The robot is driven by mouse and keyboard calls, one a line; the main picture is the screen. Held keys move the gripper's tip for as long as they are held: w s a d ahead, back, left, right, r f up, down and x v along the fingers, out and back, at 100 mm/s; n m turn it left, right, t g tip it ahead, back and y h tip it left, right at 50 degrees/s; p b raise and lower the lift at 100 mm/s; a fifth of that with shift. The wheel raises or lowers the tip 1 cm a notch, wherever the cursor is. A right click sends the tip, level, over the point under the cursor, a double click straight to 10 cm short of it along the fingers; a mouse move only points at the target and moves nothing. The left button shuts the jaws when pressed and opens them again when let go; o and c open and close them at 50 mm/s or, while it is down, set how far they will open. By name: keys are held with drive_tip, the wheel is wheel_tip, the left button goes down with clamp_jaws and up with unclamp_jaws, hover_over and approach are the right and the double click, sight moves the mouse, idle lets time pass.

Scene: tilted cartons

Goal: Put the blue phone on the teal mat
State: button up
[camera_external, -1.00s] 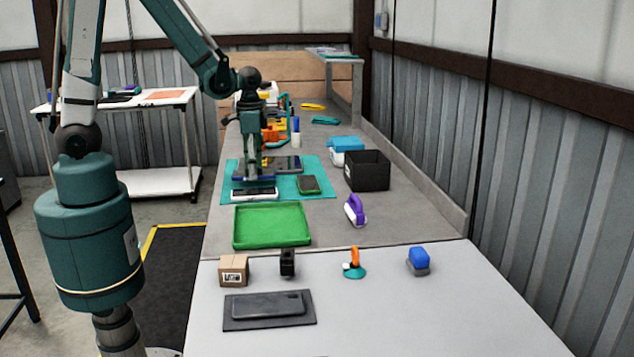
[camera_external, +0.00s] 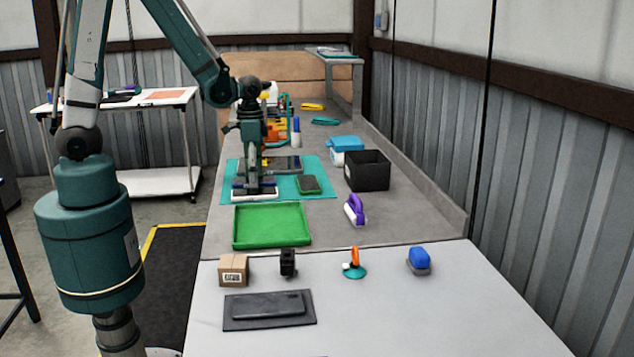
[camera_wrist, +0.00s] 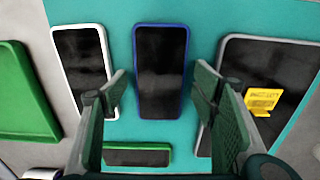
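The blue phone (camera_wrist: 161,72), a dark screen in a blue frame, appears to lie flat on the teal mat (camera_wrist: 206,38) in the wrist view. It lies between the spread fingers of my gripper (camera_wrist: 161,92), with gaps on both sides. In the external view, my gripper (camera_external: 254,190) points down over the near left part of the mat (camera_external: 317,174). It partly hides the blue phone there. A white phone (camera_wrist: 84,62) lies to the left, a grey tablet (camera_wrist: 280,65) with a yellow label to the right, and a green phone (camera_wrist: 140,157) at the bottom.
A green tray (camera_external: 271,226) lies just in front of the mat. A black bin (camera_external: 367,171) and a purple-handled brush (camera_external: 355,210) stand to the right. A box (camera_external: 233,270) and a dark phone on a dark pad (camera_external: 269,304) are on the near table.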

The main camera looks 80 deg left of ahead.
drive_tip(key=shift+r, duration=0.1)
idle(0.3)
wheel_tip(320, 180, up, 12)
drive_tip(key=p, duration=0.2)
idle(0.8)
drive_tip(key=shift+d+r, duration=0.1)
drive_tip(key=shift+r, duration=0.05)
idle(0.5)
drive_tip(key=s+d+r+t, duration=0.7)
drive_tip(key=s+d+r, duration=0.3)
drive_tip(key=d+r, duration=0.4)
drive_tip(key=shift+d+r, duration=0.15)
drive_tip(key=shift+d, duration=0.25)
idle(0.4)
